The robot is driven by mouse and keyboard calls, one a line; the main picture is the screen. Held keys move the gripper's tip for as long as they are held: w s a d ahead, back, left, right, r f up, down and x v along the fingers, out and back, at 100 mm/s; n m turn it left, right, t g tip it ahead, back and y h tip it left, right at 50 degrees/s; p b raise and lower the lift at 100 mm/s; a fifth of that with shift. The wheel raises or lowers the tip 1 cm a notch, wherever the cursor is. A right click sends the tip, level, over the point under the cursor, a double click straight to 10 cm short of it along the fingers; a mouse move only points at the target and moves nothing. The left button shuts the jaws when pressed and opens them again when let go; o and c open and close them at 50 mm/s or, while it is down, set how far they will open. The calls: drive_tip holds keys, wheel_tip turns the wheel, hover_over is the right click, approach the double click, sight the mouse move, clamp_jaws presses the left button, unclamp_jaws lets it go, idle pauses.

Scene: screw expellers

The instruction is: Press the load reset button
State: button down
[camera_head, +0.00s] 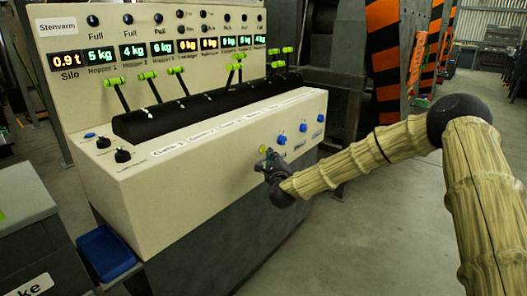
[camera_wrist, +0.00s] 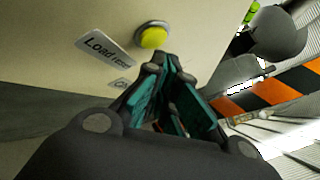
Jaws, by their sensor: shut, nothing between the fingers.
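The load reset button is a round yellow-green button (camera_wrist: 153,37) with a metal rim, next to a tilted "Load reset" label (camera_wrist: 105,47) in the wrist view. In the head view the yellow-green button (camera_head: 263,149) shows on the front face of the beige console (camera_head: 170,215). My gripper (camera_head: 268,162) is at that face, just below the button. In the wrist view my gripper (camera_wrist: 163,62) has its dark fingertips together and empty, close below the button. I cannot tell whether the fingertips touch the button or panel.
Several blue buttons (camera_head: 281,140) line the console face to the right of my gripper. Green-tipped levers (camera_head: 177,71) and number displays (camera_head: 100,55) are above. A blue bin (camera_head: 105,252) sits at lower left. Open floor (camera_head: 375,240) lies to the right.

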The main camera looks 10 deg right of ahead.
drive_tip(key=shift+s+d, duration=0.8)
drive_tip(key=shift+s, duration=0.2)
drive_tip(key=shift+s+d, duration=0.75)
drive_tip(key=shift+s, duration=0.25)
